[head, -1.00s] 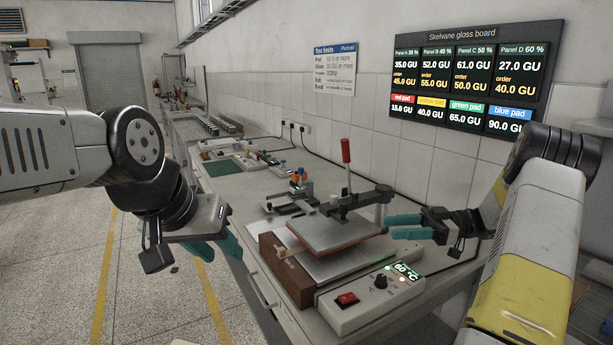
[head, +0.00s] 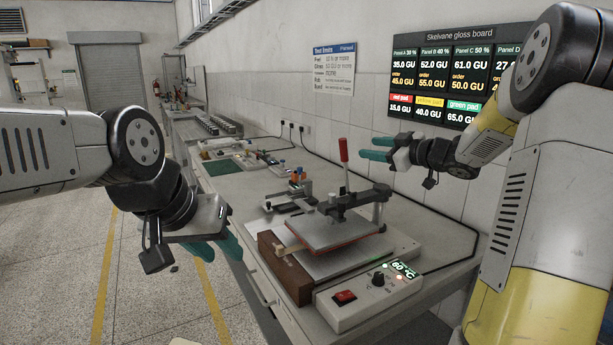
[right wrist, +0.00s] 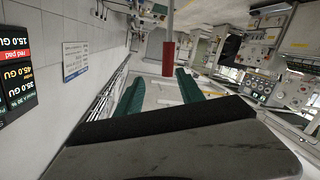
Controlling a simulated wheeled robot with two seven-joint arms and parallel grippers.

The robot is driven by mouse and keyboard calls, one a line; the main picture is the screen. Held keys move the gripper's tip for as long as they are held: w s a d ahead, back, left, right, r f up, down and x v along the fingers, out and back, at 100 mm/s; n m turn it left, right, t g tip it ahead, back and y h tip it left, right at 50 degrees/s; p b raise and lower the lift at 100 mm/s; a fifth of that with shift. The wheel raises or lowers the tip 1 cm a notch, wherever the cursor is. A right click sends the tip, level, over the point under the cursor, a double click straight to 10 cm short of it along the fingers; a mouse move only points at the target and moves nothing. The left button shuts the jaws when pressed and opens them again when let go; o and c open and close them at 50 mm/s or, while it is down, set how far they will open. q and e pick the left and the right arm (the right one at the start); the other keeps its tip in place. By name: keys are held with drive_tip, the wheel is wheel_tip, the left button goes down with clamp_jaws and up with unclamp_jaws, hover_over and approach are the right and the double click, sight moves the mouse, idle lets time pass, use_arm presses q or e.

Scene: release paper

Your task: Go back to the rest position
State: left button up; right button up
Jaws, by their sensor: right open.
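My right gripper (head: 376,149) has teal fingers and hangs in the air above and right of the heat press, in front of the wall. In the right wrist view its two fingers (right wrist: 158,92) stand apart with nothing between them. My left gripper (head: 222,248) hangs in the air left of the bench, beyond its front edge. Its teal fingers point down and right, and I see nothing in them. The press (head: 335,236) has a raised grey upper plate, a red-handled lever (head: 343,150) standing upright, and a control box (head: 368,299) reading 60 °C.
The bench (head: 240,184) runs along the wall, with a green mat (head: 221,168) and small bottles towards the back. A gloss board (head: 445,75) hangs on the wall behind my right arm. The floor (head: 65,250) at left is clear.

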wheel_tip(320, 180, up, 6)
drive_tip(key=s+d+m+t+h, duration=0.3)
drive_tip(key=m+h, duration=0.2)
drive_tip(key=h, duration=0.1)
drive_tip(key=s+d+f+m+g+h, duration=0.15)
drive_tip(key=s+m+h, duration=0.25)
drive_tip(key=s, duration=0.4)
drive_tip(key=s+a+f+m+g, duration=0.1)
drive_tip(key=s+a+f+g, duration=0.1)
drive_tip(key=s, duration=0.6)
drive_tip(key=s+a+f+m+g+y, duration=0.1)
drive_tip(key=s+a+f+g, duration=0.2)
drive_tip(key=s, duration=0.5)
drive_tip(key=s+a+f+m+g+y, duration=0.1)
drive_tip(key=s+a+f+g, duration=0.2)
drive_tip(key=s+f, duration=0.3)
drive_tip(key=s+a, duration=0.1)
drive_tip(key=s, duration=0.2)
drive_tip(key=shift+f, duration=0.35)
drive_tip(key=shift+s, duration=0.1)
